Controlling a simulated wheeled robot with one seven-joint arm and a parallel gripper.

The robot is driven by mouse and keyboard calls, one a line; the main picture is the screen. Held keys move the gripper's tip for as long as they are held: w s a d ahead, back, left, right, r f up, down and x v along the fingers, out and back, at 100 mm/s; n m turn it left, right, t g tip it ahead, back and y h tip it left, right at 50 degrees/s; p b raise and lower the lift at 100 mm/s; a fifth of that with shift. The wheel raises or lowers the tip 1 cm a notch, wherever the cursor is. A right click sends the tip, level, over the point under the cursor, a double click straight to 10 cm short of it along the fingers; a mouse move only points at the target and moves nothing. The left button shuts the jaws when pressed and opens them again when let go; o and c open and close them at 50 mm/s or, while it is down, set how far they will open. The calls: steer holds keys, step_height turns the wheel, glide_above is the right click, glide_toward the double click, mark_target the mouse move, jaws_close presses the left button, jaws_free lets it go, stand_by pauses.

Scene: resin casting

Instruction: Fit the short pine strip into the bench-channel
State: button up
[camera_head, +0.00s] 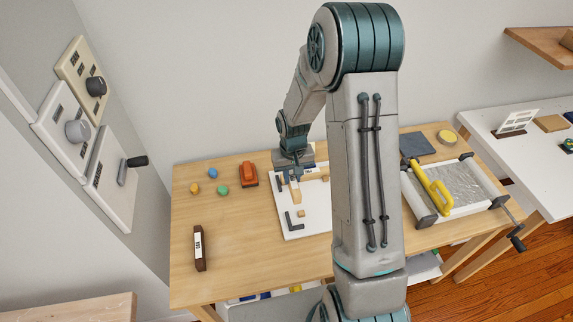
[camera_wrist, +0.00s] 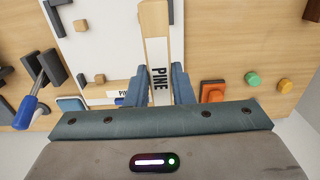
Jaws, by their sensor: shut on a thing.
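My gripper (camera_wrist: 157,88) is shut on a pale pine strip (camera_wrist: 155,50) with a white label reading PINE. The strip sticks out past the fingers over the white board (camera_wrist: 105,25). In the head view, my gripper (camera_head: 294,174) is low over the board's back left part, with the strip (camera_head: 295,191) below it. A second pale piece with a PINE label (camera_wrist: 128,95) shows partly behind the left finger in the wrist view. Dark angle pieces (camera_head: 293,222) and a small wooden block (camera_head: 301,213) are on the board. I cannot clearly pick out the bench-channel.
An orange object (camera_head: 249,175) and small blue, yellow and green lumps (camera_head: 222,190) are left of the board. A dark labelled block (camera_head: 199,247) stands front left. A crank-handled tray (camera_head: 480,201) with a yellow-handled tool (camera_head: 433,190) is right. My arm hides the board's right side.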

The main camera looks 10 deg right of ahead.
mark_target(291, 173)
steer(key=w+f+b, duration=0.1)
steer(key=b, duration=0.1)
steer(key=w+f+b, duration=0.1)
steer(key=f+b, duration=0.1)
steer(key=shift+b, duration=0.4)
steer(key=shift+w+f+b, duration=0.15)
steer(key=shift+w+b, duration=0.1)
steer(key=shift+b, duration=0.55)
steer(key=shift+w, duration=0.1)
steer(key=shift+b, duration=0.3)
steer(key=shift+f, duration=0.25)
steer(key=shift+f+b, duration=1.6)
steer(key=shift+f, duration=0.15)
steer(key=shift+f+b, duration=2.3)
steer(key=shift+f, duration=0.45)
steer(key=o, duration=1)
